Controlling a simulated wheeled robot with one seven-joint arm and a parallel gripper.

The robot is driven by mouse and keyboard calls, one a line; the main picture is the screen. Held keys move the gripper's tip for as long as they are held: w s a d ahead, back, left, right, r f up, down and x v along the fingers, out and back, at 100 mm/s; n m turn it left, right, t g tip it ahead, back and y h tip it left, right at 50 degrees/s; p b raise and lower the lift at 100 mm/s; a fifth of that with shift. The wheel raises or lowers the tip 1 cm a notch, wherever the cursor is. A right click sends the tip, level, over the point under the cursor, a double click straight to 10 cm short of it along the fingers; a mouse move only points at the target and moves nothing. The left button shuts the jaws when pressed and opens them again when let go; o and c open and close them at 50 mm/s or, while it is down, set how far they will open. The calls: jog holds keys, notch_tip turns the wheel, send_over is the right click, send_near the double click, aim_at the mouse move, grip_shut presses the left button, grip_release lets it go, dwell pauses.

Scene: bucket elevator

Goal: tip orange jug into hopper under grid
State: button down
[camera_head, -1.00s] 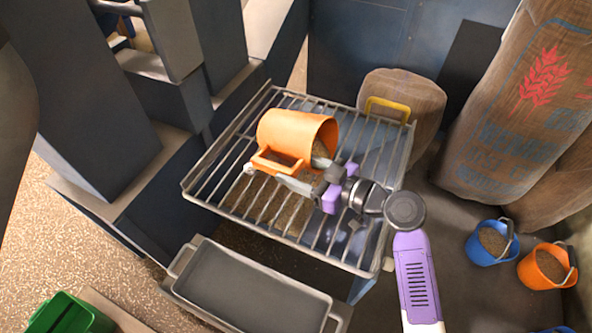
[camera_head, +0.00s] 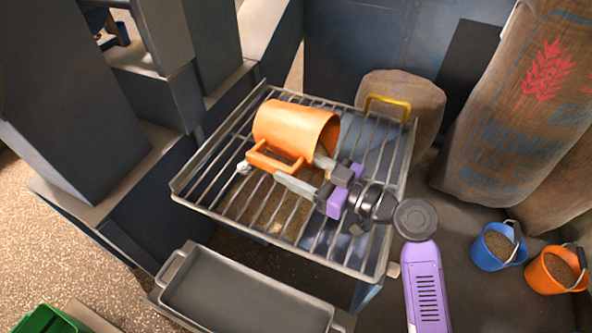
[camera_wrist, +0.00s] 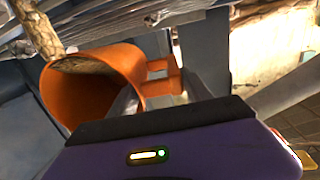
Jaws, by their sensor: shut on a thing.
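The orange jug (camera_head: 288,124) lies tipped on its side just above the grid (camera_head: 232,140), its mouth toward the right and downward in the head view. My gripper (camera_head: 299,169) is shut on the jug's handle. In the wrist view the jug (camera_wrist: 85,92) shows grain inside its mouth, and a brown stream of grain (camera_wrist: 38,28) leaves the rim toward the grid. Brown grain (camera_head: 270,212) shows through the bars in the hopper below. The jug hides part of the grid, and most of the stream is hidden in the head view.
A grey tray (camera_head: 240,300) stands in front of the grid. A blue bucket (camera_head: 492,248) and an orange bucket (camera_head: 552,272) with grain stand at the right. Large sacks (camera_head: 520,110) stand behind them. A yellow handle (camera_head: 388,103) is at the grid's far edge.

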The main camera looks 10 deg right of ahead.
jog(key=shift+s+d+r+y+b, duration=0.2)
jog(key=shift+y+b, duration=0.1)
jog(key=shift+b, duration=0.9)
